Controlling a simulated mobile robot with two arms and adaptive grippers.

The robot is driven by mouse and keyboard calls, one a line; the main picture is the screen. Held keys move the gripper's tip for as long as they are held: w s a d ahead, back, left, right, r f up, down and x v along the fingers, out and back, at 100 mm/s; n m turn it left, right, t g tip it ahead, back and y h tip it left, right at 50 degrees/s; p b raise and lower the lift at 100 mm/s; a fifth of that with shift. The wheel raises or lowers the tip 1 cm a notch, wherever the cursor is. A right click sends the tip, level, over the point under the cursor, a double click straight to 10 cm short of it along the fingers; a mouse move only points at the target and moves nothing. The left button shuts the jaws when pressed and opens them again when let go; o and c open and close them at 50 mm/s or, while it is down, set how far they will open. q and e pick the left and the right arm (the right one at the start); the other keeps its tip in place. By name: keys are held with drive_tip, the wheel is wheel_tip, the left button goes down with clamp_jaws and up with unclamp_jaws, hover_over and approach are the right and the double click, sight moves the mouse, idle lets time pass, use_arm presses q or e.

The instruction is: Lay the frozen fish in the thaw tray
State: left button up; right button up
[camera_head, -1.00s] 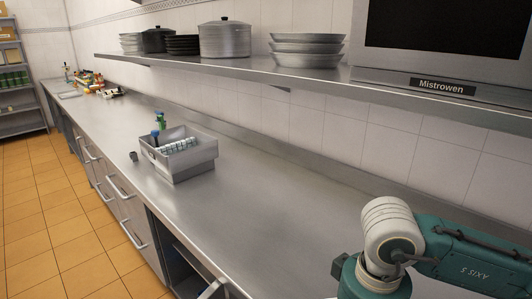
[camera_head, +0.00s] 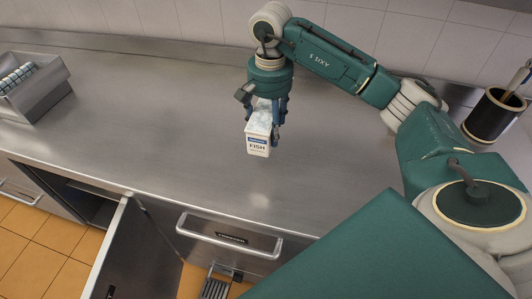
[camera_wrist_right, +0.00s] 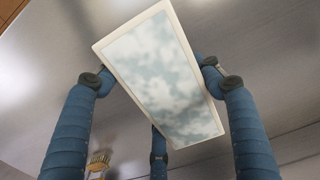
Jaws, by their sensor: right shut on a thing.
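The frozen fish is a white carton (camera_head: 258,146) with a blue band and the word FISH, held upright or nearly so over the steel counter. My right gripper (camera_head: 266,118) reaches down from above with its fingers shut around the upper part of the carton. In the right wrist view the carton (camera_wrist_right: 160,80) shows its pale, cloudy blue-white top, with blue fingers on both sides. I cannot tell how far its bottom is above the counter. No thaw tray can be made out for certain. My left gripper is not in view.
A grey bin (camera_head: 50,91) with white rolled items stands at the left on the counter. A black container (camera_head: 493,118) with utensils is at the right. The counter (camera_head: 150,110) between is clear. Below the front edge are a drawer handle (camera_head: 230,235) and an open cabinet door (camera_head: 145,250).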

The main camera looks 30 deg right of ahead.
wheel_tip(320, 180, down, 6)
drive_tip(key=shift+r+p, duration=0.2)
drive_tip(key=shift+p, duration=0.65)
wheel_tip(320, 180, down, 3)
drive_tip(key=shift+r+p, duration=0.1)
drive_tip(key=shift+p, duration=0.5)
drive_tip(key=shift+f, duration=0.4)
drive_tip(key=shift+f, duration=0.1)
drive_tip(key=shift+f+b, duration=0.1)
drive_tip(key=shift+b, duration=0.2)
drive_tip(key=o, duration=1.9)
